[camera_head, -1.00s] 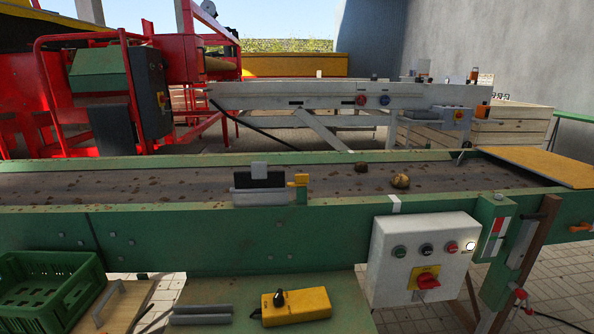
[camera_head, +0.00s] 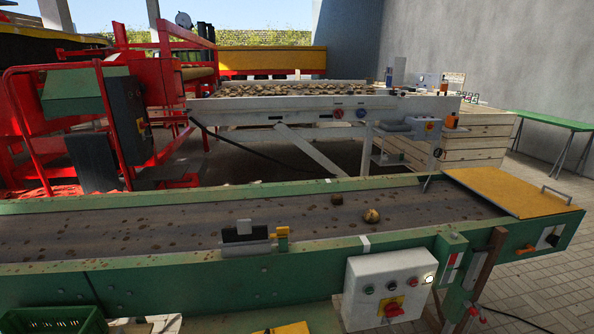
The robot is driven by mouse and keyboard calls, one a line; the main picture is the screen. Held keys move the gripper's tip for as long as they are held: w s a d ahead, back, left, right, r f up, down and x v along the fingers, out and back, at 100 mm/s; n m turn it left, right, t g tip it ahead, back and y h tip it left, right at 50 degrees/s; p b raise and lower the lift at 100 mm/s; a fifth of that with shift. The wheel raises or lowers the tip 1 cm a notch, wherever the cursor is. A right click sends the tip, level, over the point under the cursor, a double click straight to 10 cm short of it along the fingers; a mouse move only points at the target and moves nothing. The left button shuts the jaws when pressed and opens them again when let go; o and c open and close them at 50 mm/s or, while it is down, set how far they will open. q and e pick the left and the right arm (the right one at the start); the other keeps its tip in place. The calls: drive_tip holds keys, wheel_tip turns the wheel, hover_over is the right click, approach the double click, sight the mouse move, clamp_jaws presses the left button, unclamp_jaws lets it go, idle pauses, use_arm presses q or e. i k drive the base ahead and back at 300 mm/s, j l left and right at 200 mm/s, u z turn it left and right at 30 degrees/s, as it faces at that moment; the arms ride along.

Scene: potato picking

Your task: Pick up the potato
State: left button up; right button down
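Two potatoes lie on the dark belt of the green conveyor (camera_head: 180,285) in front of me. The lighter tan potato (camera_head: 371,215) is right of the belt's middle. A smaller, darker potato or clod (camera_head: 337,199) lies just behind it to the left. Neither of my grippers shows in the head view, so nothing is seen touching the potatoes.
A control box (camera_head: 388,288) hangs on the conveyor's near side. A yellow cover (camera_head: 512,191) closes the belt's right end. A green crate (camera_head: 55,321) stands at bottom left. Behind, a white-framed conveyor (camera_head: 290,110) carries many potatoes.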

sight(370, 215)
drive_tip(key=u, duration=1.75)
drive_tip(key=z, duration=2.45)
drive_tip(key=i+l, duration=0.5)
drive_tip(key=i+l+u, duration=0.25)
drive_tip(key=u, duration=0.2)
drive_tip(key=i+l+u, duration=0.2)
drive_tip(key=u, duration=0.25)
drive_tip(key=l, duration=0.1)
